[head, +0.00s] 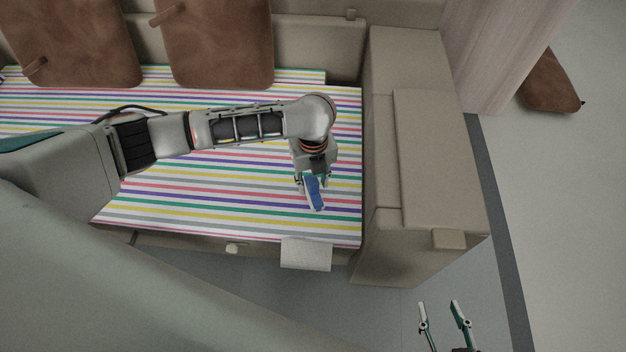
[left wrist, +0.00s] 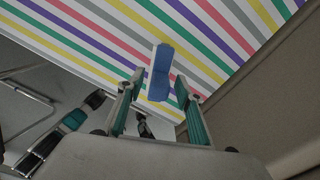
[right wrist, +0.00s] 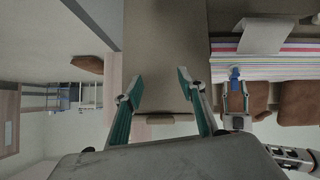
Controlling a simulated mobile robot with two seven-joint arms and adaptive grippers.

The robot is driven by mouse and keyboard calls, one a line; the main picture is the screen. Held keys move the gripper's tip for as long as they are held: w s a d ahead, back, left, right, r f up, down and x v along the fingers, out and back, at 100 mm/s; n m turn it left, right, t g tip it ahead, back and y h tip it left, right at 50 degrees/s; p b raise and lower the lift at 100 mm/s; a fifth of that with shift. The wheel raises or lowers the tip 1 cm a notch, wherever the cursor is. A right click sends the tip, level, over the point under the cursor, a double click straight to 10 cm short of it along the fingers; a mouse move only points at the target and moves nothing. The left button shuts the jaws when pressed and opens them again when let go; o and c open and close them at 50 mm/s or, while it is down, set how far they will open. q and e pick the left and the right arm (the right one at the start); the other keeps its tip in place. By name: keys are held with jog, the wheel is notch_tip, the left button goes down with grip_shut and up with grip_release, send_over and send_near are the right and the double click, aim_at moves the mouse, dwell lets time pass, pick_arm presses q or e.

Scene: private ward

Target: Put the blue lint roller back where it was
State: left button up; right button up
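The blue lint roller (head: 314,192) shows at the left gripper, over the striped mattress (head: 230,215) near its front right corner. In the left wrist view the roller (left wrist: 160,72) is between and just beyond the fingertips, with a gap visible on each side. My left gripper (left wrist: 159,80) is open around it. The right wrist view also shows the roller (right wrist: 235,73) at the left fingertips. Whether it rests on the mattress is unclear. My right gripper (head: 440,306) is open and empty, over the floor to the front right, apart from the bed.
A beige armrest block (head: 430,150) stands right of the mattress. A whitish flap (head: 306,254) hangs at the mattress's front edge. Brown cushions (head: 215,45) lean at the back. Another brown cushion (head: 550,82) is at the far right. Floor (head: 580,200) on the right is clear.

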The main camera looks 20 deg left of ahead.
pick_arm(q)
jog(key=r+p, duration=0.2)
jog(key=r, duration=0.4)
jog(key=shift+w+r+p, duration=0.2)
jog(key=shift+p, duration=0.1)
jog(key=r, duration=0.2)
jog(key=r+p, duration=0.1)
jog(key=r, duration=0.1)
jog(key=r+p, duration=0.1)
jog(key=r, duration=0.1)
jog(key=shift+s, duration=0.25)
pick_arm(e)
jog(key=shift+s+d+r+h, duration=0.1)
jog(key=shift+s+d+h, duration=0.2)
jog(key=shift+s+d, duration=0.35)
jog(key=shift+w+d+r, duration=0.1)
jog(key=shift+w+r, duration=0.05)
jog(key=shift+w, duration=0.1)
